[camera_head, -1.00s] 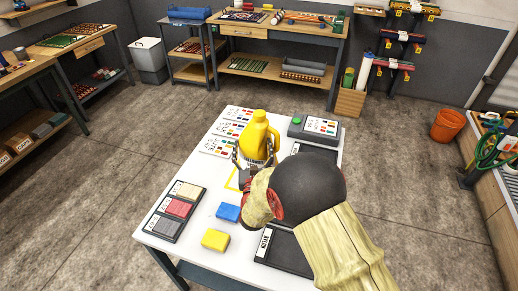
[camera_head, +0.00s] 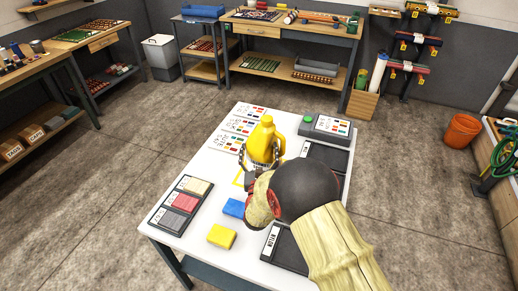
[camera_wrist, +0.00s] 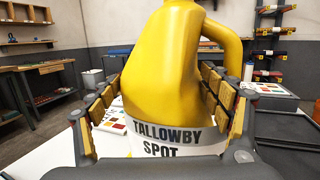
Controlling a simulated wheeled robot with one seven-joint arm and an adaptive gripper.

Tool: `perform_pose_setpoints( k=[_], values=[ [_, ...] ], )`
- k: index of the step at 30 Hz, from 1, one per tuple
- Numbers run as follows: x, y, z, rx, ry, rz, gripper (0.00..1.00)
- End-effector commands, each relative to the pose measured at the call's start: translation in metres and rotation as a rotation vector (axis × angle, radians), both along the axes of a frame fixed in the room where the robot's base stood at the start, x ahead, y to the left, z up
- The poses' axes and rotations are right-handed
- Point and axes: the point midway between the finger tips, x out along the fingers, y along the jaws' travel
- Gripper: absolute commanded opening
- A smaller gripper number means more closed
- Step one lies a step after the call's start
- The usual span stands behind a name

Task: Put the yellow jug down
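The yellow jug (camera_head: 262,138) is upright over the back half of the white table (camera_head: 178,229) in the head view. In the wrist view the jug (camera_wrist: 170,65) fills the middle, its handle to the right and its white label reading "TALLOWBY SPOT". My gripper (camera_head: 262,163) is around the jug's lower part, with padded fingers on both sides of it in the wrist view (camera_wrist: 160,112). The fingers look closed against the jug. The jug's base is hidden, so I cannot tell whether it touches the table. A yellow outline (camera_head: 238,178) shows on the table left of my gripper.
A blue block (camera_head: 232,208) and a yellow block (camera_head: 221,236) lie near the front. A tray of coloured pads (camera_head: 183,204) is at left, printed cards (camera_head: 238,127) behind it. Dark trays (camera_head: 285,252) and a box with a green button (camera_head: 326,128) line the right side.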

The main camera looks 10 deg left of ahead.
Motion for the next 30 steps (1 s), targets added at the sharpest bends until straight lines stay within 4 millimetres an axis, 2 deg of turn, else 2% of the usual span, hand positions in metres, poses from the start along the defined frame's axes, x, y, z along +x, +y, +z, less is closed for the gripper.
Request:
perform_pose_setpoints(
  k=[10, 20, 25, 30],
  values=[
    [0.0, 0.0, 0.001, 0.0, -0.001, 0.001, 0.98],
    [-0.001, 0.0, 0.0, 0.0, 0.0, 0.001, 0.98],
    [-0.015, -0.002, -0.002, -0.002, 0.003, 0.001, 0.98],
    [-0.047, -0.009, -0.006, -0.002, 0.003, 0.003, 0.98]
  ],
)
